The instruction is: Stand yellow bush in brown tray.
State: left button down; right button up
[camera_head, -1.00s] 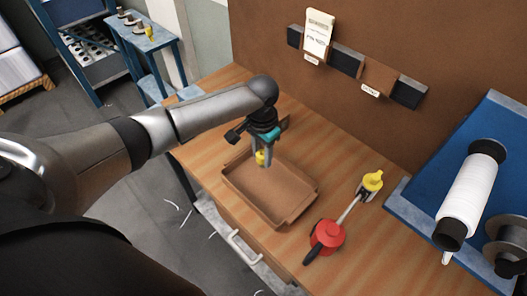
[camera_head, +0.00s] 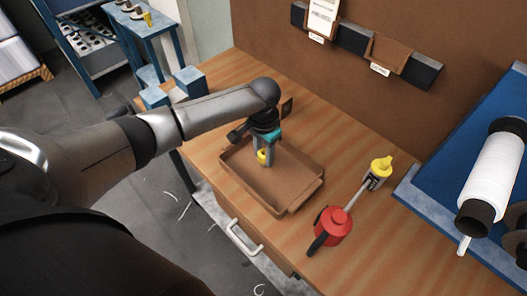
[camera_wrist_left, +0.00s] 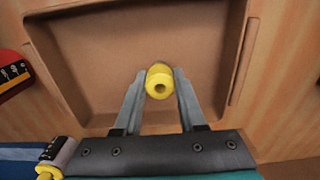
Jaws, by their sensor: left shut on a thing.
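The yellow bush (camera_head: 262,156) is a small ring-like piece with a hole, which shows facing the camera in the left wrist view (camera_wrist_left: 160,82). My left gripper (camera_head: 264,154) points down and is shut on it, one finger on each side. The brown tray (camera_head: 283,178) is shallow and rectangular, on the wooden bench. The bush is over the tray's far-left part, inside the rim's outline. The tray floor also fills much of the left wrist view (camera_wrist_left: 95,60). I cannot tell whether the bush touches the floor. My right gripper is not in view.
A blue panel with a white spool (camera_head: 492,182) is at the right. A brown backboard (camera_head: 400,110) rises behind. Bare bench lies between tray and backboard.

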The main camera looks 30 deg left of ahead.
aim_at(263, 153)
pick_arm(q)
jog(key=shift+f, duration=0.35)
jog(key=shift+c, duration=2)
grip_release()
notch_tip(263, 153, up, 15)
jog(key=p, duration=0.1)
jog(key=shift+r, duration=0.1)
